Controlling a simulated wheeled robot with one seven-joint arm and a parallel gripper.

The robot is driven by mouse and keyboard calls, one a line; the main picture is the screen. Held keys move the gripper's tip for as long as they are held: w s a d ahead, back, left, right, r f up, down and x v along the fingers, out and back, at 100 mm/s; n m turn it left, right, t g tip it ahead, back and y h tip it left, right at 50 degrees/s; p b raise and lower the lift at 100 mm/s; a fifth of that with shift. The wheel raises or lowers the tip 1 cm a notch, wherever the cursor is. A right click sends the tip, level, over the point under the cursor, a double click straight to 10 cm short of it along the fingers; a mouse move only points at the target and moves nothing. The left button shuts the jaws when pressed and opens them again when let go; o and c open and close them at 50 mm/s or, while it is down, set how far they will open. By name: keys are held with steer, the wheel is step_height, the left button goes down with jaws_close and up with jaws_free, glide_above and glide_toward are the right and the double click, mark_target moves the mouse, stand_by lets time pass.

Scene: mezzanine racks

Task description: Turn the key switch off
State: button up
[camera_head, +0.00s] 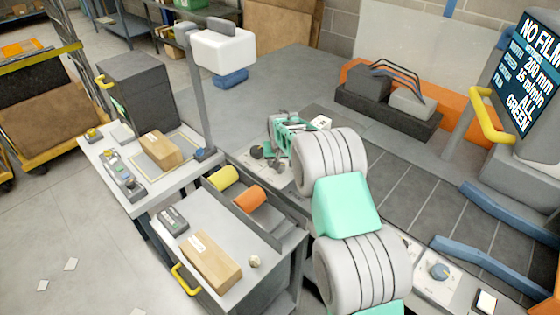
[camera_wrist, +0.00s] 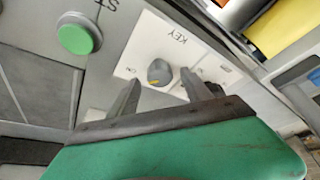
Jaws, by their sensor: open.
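The key switch (camera_wrist: 159,72) is a round dark grey knob on a white plate marked KEY in the wrist view. A small yellow mark shows on its lower left part, and an ON label stands to its left. A marking to its right is partly hidden by a finger. My gripper (camera_wrist: 160,77) is open, with one dark finger on each side of the knob in the picture. I cannot tell whether the fingers touch it. In the head view my gripper (camera_head: 285,138) is over the panel (camera_head: 265,172), and the key switch cannot be made out surely.
A green button (camera_wrist: 75,38) stands left of the key plate. In the head view, a cart with a cardboard box (camera_head: 212,260) and yellow (camera_head: 222,178) and orange (camera_head: 249,199) rollers stands near the panel. Another box (camera_head: 160,148) lies on the left bench. A screen (camera_head: 525,75) is at right.

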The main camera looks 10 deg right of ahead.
steer(key=shift+w+f, duration=0.25)
steer(key=shift+f, duration=0.25)
jaws_close()
